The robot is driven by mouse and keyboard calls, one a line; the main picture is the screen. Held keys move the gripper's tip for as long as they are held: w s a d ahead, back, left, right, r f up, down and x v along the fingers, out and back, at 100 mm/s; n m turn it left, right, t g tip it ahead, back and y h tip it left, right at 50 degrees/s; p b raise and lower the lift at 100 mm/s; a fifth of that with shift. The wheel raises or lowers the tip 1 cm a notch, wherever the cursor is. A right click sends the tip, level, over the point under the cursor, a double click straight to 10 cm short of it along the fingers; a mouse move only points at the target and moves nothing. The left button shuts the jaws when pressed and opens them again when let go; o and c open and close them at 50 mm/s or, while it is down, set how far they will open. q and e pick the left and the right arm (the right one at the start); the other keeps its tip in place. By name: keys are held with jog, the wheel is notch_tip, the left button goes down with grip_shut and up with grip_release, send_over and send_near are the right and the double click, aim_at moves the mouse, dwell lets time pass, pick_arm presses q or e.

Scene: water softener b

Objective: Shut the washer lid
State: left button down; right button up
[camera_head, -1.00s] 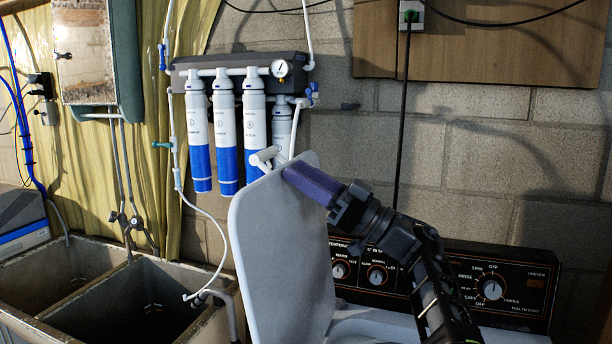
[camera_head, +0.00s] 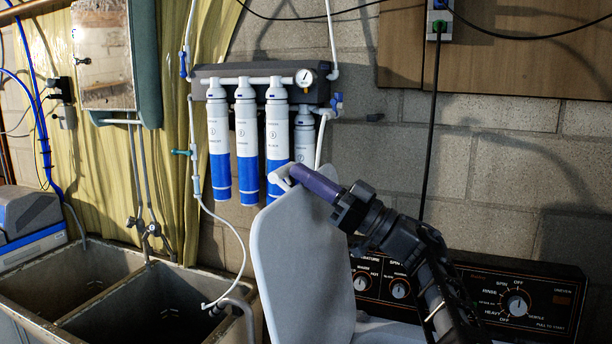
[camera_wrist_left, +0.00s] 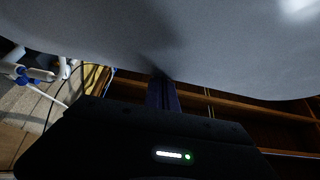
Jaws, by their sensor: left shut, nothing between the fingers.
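The washer lid (camera_head: 300,262) is a pale grey panel with rounded corners, raised steeply above the washer. My left gripper (camera_head: 297,173) has its purple fingers together and empty at the lid's top edge. Whether they touch the lid I cannot tell. In the left wrist view, the lid (camera_wrist_left: 200,45) spans the top as a broad grey surface, and the shut fingers (camera_wrist_left: 160,90) point toward it. The washer's top is mostly hidden behind the lid and my arm. My right gripper is not in view.
The washer's black control panel (camera_head: 545,290) with knobs is behind my arm. White-and-blue water filters (camera_head: 219,150) hang on the wall behind the lid. A double sink (camera_head: 140,262) stands to the left, with a thin white hose hanging over it.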

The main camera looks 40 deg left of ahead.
pick_arm(q)
jog(key=shift+w+f, duration=0.1)
jog(key=shift+f, duration=0.05)
jog(key=w+d+p, duration=0.2)
jog(key=d, duration=0.4)
jog(key=w+d+r+p, duration=0.1)
jog(key=w+d+p, duration=0.1)
jog(key=d, duration=0.5)
jog(key=shift+d+r+p, duration=0.2)
jog(key=shift+p, duration=0.35)
dwell(0.3)
jog(key=c, duration=1.7)
grip_release()
